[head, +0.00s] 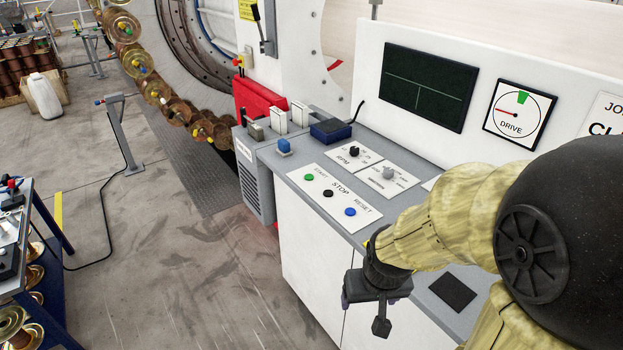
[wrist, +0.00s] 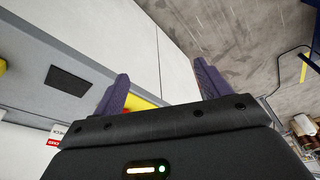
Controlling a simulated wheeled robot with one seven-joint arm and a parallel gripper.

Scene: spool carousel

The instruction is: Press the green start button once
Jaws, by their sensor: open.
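The green start button (head: 309,177) sits at the left end of a white panel (head: 345,214) on the grey console, under the label START, in the head view. A black stop button (head: 328,193) and a blue reset button (head: 350,211) are beside it. My gripper (head: 362,312) is in front of the console's front edge, to the right of and nearer than the buttons, apart from them. In the wrist view my gripper (wrist: 160,85) has its two purple fingers spread with nothing between them. The green button does not show in the wrist view.
A panel with a black knob (head: 354,151) and a grey knob (head: 388,173) lies behind the buttons. A dark screen (head: 415,88) and a drive dial (head: 519,113) are on the wall behind.

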